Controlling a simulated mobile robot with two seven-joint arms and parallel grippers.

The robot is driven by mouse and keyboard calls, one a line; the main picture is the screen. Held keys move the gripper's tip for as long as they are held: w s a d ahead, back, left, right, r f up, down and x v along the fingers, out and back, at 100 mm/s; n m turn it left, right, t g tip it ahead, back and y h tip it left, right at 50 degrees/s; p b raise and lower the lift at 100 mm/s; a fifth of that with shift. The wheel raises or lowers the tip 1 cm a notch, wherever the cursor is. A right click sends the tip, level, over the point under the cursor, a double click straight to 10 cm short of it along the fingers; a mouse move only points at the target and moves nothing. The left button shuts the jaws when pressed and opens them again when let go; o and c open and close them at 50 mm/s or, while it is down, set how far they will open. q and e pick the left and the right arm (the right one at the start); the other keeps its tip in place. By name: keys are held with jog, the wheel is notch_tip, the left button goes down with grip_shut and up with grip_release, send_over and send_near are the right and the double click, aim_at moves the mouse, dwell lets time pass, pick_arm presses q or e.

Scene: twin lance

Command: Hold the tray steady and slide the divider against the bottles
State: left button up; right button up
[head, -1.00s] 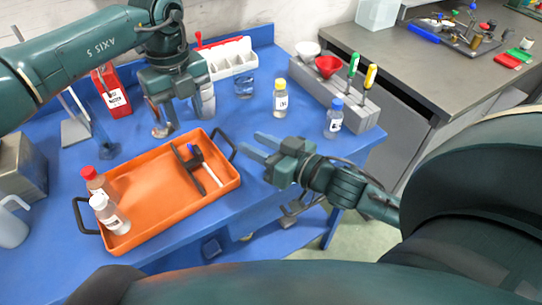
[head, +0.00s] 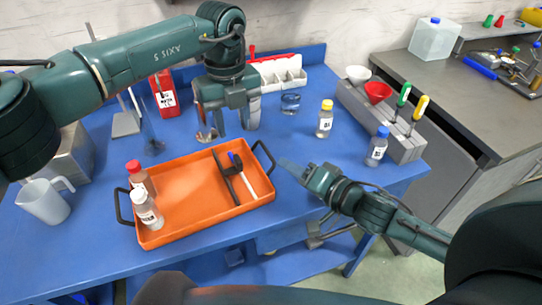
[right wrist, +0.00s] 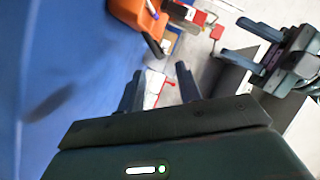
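An orange tray (head: 185,228) with black end handles lies on the blue table in the head view. A red-capped bottle (head: 141,180) and a white-capped bottle (head: 147,211) stand at its left end. The dark divider (head: 229,182) lies toward its right end, beside a thin white stick. My left gripper (head: 232,128) is open and empty, pointing down just beyond the tray's far edge. My right gripper (head: 288,164) points left, right of the tray's right handle and apart from it. The right wrist view shows its fingers (right wrist: 160,82) spread with nothing between them.
A yellow-capped bottle (head: 325,120) and a blue-capped bottle (head: 377,148) stand to the right. A grey block (head: 405,147) holds funnels and screwdrivers. A white jug (head: 45,202) stands at the left. A white bin rack (head: 280,74) is at the back.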

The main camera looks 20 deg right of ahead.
aim_at(267, 154)
jog(key=x, duration=0.9)
jog(key=shift+r, duration=0.1)
jog(key=shift+c, duration=0.4)
grip_shut()
